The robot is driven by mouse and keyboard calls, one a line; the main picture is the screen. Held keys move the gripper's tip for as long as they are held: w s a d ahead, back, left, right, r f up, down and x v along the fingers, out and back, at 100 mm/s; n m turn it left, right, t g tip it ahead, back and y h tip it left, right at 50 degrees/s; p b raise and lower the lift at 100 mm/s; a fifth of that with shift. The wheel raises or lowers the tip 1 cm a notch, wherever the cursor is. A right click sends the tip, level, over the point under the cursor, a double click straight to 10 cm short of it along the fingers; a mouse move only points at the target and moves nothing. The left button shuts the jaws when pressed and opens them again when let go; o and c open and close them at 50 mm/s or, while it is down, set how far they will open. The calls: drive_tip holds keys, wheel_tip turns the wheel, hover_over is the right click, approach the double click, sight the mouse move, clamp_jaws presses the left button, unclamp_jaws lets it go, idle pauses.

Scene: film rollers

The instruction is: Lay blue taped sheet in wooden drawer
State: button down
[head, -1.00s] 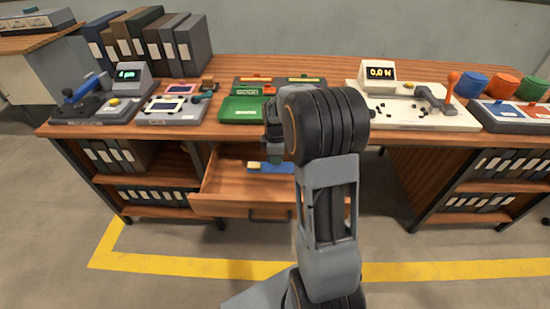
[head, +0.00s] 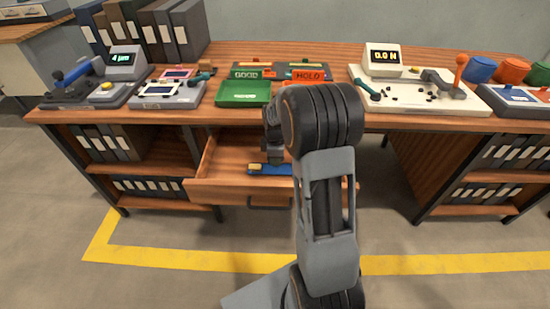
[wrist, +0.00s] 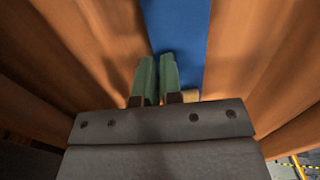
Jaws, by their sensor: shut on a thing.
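The blue taped sheet (head: 284,169) is inside the open wooden drawer (head: 225,189) in the head view, with its yellow tape at the left end. My gripper (head: 276,158) points down over the drawer and is shut on the sheet. In the wrist view, the green fingers (wrist: 158,78) are close together over the blue sheet (wrist: 178,25), with a bit of yellow tape beside them and the drawer's wooden walls (wrist: 262,50) on both sides. I cannot tell whether the sheet touches the drawer floor. My arm hides the drawer's right part.
The bench top above the drawer holds a green tray (head: 243,93), a red HOLD sign (head: 309,76), a grey gauge station (head: 90,88) and a white force station (head: 420,95). Shelves with binders (head: 147,187) flank the drawer. The floor in front is clear.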

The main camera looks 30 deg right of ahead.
drive_tip(key=c, duration=0.7)
unclamp_jaws()
drive_tip(key=shift+c, duration=0.2)
drive_tip(key=shift+r, duration=0.1)
wheel_tip(320, 180, up, 8)
drive_tip(key=p, duration=0.6)
drive_tip(key=shift+p, duration=0.4)
